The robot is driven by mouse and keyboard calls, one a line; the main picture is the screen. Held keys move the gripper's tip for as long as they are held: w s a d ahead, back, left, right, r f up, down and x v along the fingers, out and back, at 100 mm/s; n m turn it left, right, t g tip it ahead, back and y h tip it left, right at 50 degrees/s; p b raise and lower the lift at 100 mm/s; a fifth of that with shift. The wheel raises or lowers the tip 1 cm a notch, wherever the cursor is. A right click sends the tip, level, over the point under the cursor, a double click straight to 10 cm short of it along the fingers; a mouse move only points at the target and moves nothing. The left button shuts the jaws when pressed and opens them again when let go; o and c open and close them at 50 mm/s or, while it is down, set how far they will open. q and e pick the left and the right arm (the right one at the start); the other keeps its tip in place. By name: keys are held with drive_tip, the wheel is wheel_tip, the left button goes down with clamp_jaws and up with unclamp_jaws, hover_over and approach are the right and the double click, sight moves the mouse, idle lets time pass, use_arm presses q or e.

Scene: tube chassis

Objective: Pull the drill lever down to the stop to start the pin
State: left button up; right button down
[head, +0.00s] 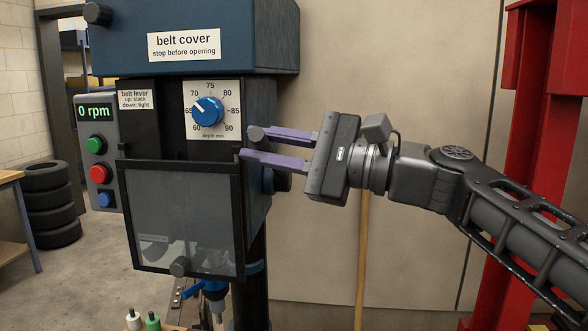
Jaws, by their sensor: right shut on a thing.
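The drill press stands in the middle of the head view, with a blue head and a dark body. The drill lever (256,133) shows as a dark round knob at the right side of the body. My right gripper (247,143) reaches in from the right, its two purple fingers around the lever at the knob; most of the lever is hidden by the fingers. A dark hub (283,181) shows partly below the fingers. The chuck (218,300) is low under the clear guard (185,215). I cannot make out the pin. My left gripper is out of view.
A blue depth dial (208,111) points between 65 and 70. The control box (98,150) reads 0 rpm. A red frame (535,130) stands at the right, behind my right arm. Stacked tires (50,205) are at the left. Two small bottles (143,321) stand at the bottom.

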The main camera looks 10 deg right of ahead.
use_arm(q)
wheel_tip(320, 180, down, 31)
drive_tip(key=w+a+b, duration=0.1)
drive_tip(key=b, duration=2.7)
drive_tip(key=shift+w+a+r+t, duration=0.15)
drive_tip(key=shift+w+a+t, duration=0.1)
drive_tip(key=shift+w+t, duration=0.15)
use_arm(e)
wheel_tip(320, 180, down, 22)
drive_tip(key=n+g+y, duration=0.2)
drive_tip(key=n+g, duration=0.1)
drive_tip(key=n, duration=1.2)
drive_tip(key=shift+w+r+n+y, duration=0.15)
drive_tip(key=shift+w+n+y, duration=0.15)
drive_tip(key=shift+y, duration=0.1)
drive_tip(key=c, duration=1.6)
unclamp_jaws()
drive_tip(key=shift+w, duration=0.1)
drive_tip(key=shift+o, duration=0.2)
drive_tip(key=shift+d, duration=0.1)
drive_tip(key=shift+d, duration=0.1)
